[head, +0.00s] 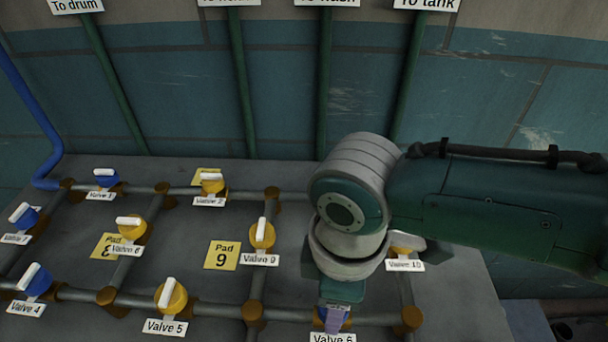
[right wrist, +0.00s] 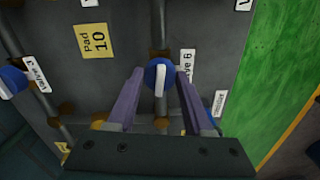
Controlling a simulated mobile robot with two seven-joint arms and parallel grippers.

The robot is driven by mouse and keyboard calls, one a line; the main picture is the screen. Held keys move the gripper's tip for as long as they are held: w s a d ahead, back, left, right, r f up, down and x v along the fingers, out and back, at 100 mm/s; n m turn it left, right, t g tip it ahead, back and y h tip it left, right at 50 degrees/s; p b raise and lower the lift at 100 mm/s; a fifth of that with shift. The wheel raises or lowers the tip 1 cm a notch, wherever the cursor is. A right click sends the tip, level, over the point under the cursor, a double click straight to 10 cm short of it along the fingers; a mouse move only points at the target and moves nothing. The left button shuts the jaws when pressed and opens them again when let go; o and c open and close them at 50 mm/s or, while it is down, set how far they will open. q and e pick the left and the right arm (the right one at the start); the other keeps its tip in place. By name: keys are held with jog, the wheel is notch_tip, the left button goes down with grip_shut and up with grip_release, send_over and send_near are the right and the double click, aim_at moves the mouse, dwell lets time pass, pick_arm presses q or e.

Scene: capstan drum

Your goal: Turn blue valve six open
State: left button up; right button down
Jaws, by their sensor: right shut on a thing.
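Blue valve six (right wrist: 151,72) is a round blue knob with a white bar handle, in the middle of the right wrist view. Its handle points up and down in that view, roughly in line with the pipe. My right gripper (right wrist: 161,84) has one purple finger on each side of the knob and is shut on it. In the head view the right gripper (head: 334,318) reaches down over valve six at the bottom edge and hides most of it. The valve six label (head: 332,338) shows just below, cut by the frame. My left gripper is not in view.
Yellow valve 5 (head: 171,298), yellow valve 9 (head: 262,234) and valve 10 (head: 405,244) stand nearby on the pipe grid. Blue valve 4 (head: 35,280) is at far left. My right arm covers the right side. The wall with green pipes (head: 243,90) is behind.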

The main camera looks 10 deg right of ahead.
jog(key=shift+n, duration=0.6)
jog(key=shift+c, duration=1.4)
grip_release()
notch_tip(320, 180, up, 9)
jog(key=shift+f+p, duration=0.1)
jog(key=shift+p, duration=1.1)
jog(key=shift+r, duration=0.6)
